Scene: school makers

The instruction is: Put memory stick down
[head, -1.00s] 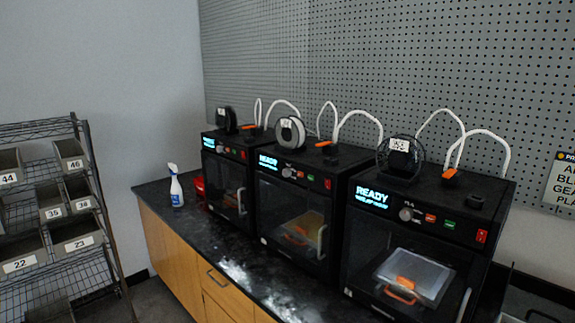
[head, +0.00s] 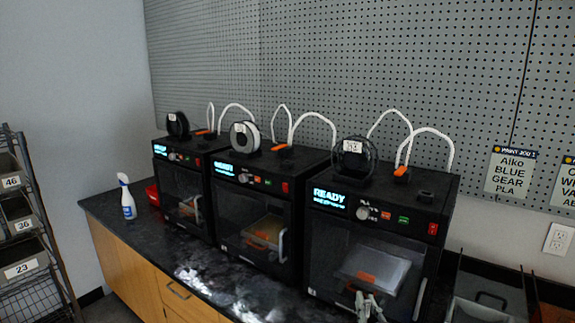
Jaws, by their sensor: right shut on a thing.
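My right gripper (head: 369,306) shows at the bottom edge of the head view, in front of the door of the nearest printer (head: 330,250). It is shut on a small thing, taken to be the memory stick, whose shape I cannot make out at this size. A small black block (head: 426,196) sits on top of the nearest printer, at its right; I cannot tell what it is. My left gripper is not in view.
Two more black printers (head: 250,212) (head: 183,187) stand farther along the black counter (head: 118,221). A spray bottle (head: 127,197) stands at its far end. Grey bins (head: 488,293) are at the right. A shelf rack (head: 42,220) stands at the left. Bare counter runs before the printers.

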